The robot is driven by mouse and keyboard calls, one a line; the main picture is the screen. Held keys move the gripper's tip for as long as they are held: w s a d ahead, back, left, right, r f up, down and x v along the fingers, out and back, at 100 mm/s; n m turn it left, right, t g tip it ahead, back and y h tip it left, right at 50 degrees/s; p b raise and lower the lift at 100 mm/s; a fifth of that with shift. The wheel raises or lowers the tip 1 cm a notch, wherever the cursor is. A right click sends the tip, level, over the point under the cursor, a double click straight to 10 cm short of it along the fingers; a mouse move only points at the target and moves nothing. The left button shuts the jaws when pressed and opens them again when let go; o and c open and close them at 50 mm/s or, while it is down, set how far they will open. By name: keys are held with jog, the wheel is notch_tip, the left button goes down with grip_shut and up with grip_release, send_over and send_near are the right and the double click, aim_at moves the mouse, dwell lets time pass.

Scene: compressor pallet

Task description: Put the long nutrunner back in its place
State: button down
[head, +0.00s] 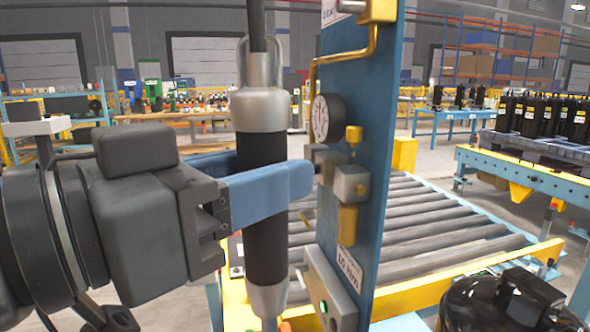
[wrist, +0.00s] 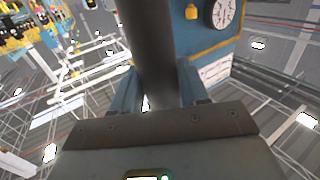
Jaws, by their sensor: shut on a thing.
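The long nutrunner (head: 262,112) hangs upright in the middle of the head view, with a silver collar, a black body and a cable at its top. My gripper (head: 266,180) has its blue fingers shut around the black body. In the wrist view the dark body (wrist: 148,45) runs between the two fingers (wrist: 158,85). A blue upright panel (head: 362,120) stands just right of the nutrunner, and it also shows in the wrist view (wrist: 195,28). Grey and brass blocks (head: 350,183) stick out from the panel towards the tool. I cannot tell which fitting is its place.
A round gauge (head: 326,118) and a 10 Nm label (head: 348,268) are on the panel. A roller conveyor (head: 430,225) with a yellow frame lies behind. A black compressor (head: 510,305) is at the lower right.

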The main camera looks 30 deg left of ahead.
jog(key=shift+f+b, duration=0.45)
jog(key=shift+f, duration=0.1)
jog(key=c, duration=0.9)
grip_release()
jog(key=o, duration=0.4)
jog(key=shift+f, duration=0.15)
jog(key=v, duration=0.8)
